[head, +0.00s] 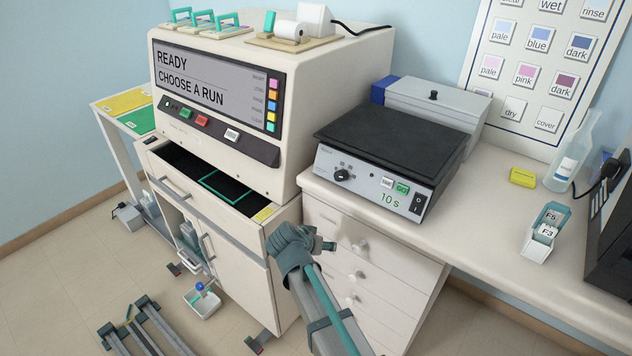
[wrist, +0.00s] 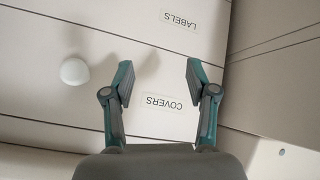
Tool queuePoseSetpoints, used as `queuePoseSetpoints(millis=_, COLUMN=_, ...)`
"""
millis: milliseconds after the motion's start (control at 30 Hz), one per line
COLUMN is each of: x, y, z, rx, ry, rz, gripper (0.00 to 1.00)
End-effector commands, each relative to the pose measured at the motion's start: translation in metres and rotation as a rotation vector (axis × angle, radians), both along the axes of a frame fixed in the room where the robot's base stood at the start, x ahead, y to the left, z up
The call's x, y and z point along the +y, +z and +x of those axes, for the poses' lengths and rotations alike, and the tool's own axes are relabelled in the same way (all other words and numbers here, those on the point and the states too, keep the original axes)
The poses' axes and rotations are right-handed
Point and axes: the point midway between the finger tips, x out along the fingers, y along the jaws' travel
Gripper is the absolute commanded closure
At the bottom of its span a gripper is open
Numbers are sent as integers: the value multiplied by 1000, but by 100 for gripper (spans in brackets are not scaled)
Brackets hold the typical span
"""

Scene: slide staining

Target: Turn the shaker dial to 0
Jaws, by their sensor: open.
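The shaker (head: 366,192) stands on the bench, a grey box with a flat black top. Its black dial (head: 342,175) is on the left of the front panel, with small marks above it too small to read. A green "GO" button (head: 402,188) and a "10 s" readout (head: 390,198) are to the right of the dial. My gripper (head: 328,246) is below and in front of the shaker, by the drawer fronts, apart from the dial. In the wrist view my gripper (wrist: 158,82) is open and empty, facing drawer fronts. The dial is not in the wrist view.
White drawers (head: 330,222) with round knobs stand below the bench; one knob (wrist: 74,71) shows in the wrist view. The stainer (head: 220,65) is left of the shaker. A grey lidded box (head: 440,100) is behind it.

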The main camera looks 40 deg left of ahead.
Motion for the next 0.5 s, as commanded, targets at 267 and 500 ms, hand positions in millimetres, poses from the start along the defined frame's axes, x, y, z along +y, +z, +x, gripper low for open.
queuePoseSetpoints(millis=267, x=25, y=191, z=-28, rx=-274, ry=-128, rz=255, gripper=43)
queuePoseSetpoints(millis=500, x=3, y=242, z=-34, rx=-395, ry=-173, rz=277, gripper=43)
